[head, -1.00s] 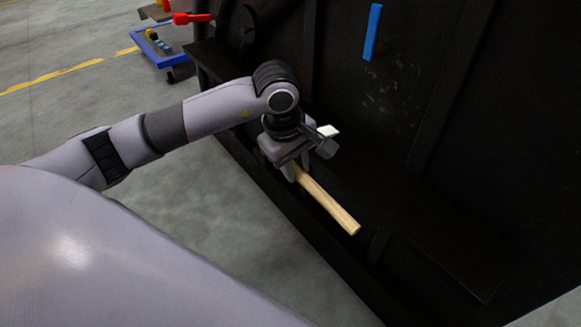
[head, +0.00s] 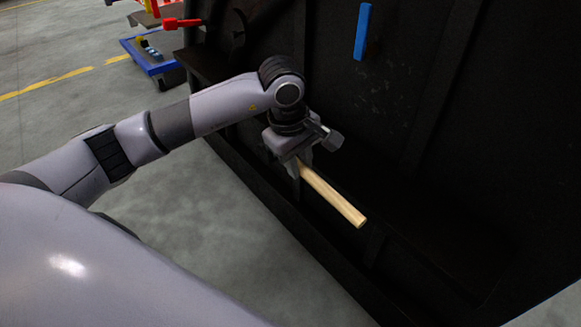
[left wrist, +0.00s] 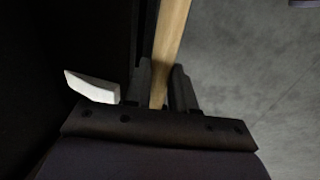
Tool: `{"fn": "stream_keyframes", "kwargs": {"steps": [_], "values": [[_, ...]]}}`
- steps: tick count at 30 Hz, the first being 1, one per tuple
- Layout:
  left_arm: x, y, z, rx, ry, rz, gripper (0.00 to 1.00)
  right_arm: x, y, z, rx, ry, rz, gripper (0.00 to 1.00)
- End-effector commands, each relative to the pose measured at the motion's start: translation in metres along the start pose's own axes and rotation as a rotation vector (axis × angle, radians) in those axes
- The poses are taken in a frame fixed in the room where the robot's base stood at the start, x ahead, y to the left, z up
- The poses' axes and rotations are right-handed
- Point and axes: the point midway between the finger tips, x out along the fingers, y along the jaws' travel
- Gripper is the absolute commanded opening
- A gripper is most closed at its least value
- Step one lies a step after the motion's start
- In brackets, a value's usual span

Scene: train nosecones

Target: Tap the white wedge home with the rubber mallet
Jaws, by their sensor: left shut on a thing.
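My left gripper (head: 300,168) is shut on the pale wooden handle (head: 335,197) of the mallet. The handle slants down to the right from the fingers in the head view, and it runs up between the fingers in the left wrist view (left wrist: 170,40). The mallet's head is not visible in either view. The white wedge (left wrist: 92,87) shows at the left in the left wrist view, beside my left finger, against the dark structure. My right gripper is out of view.
A large dark metal structure (head: 420,90) with ledges fills the right side. A blue bar (head: 362,32) stands out on its face. A cart with a blue tray (head: 155,60) and a red item (head: 182,23) stands at the upper left. The grey floor (head: 180,215) is clear.

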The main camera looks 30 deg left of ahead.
Motion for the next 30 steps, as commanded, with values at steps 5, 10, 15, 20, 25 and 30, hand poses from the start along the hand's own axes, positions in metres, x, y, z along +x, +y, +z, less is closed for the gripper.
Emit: {"fn": "stream_keyframes", "kwargs": {"steps": [5,10,15,20,25,30], "values": [[0.000,0.004,0.000,0.001,0.000,0.001,0.00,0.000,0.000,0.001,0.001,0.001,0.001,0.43],[0.000,0.004,0.000,0.000,0.000,0.001,0.00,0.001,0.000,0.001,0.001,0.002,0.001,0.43],[-0.001,-0.004,0.000,0.000,0.000,0.001,0.00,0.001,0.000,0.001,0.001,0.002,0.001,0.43],[-0.002,-0.010,0.000,0.001,0.000,0.001,0.00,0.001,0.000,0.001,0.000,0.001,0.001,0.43],[-0.002,-0.010,0.000,0.000,0.000,0.001,0.00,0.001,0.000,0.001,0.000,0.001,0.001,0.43],[-0.002,-0.010,-0.001,0.000,0.001,0.001,0.00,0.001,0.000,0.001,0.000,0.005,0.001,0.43]]}}
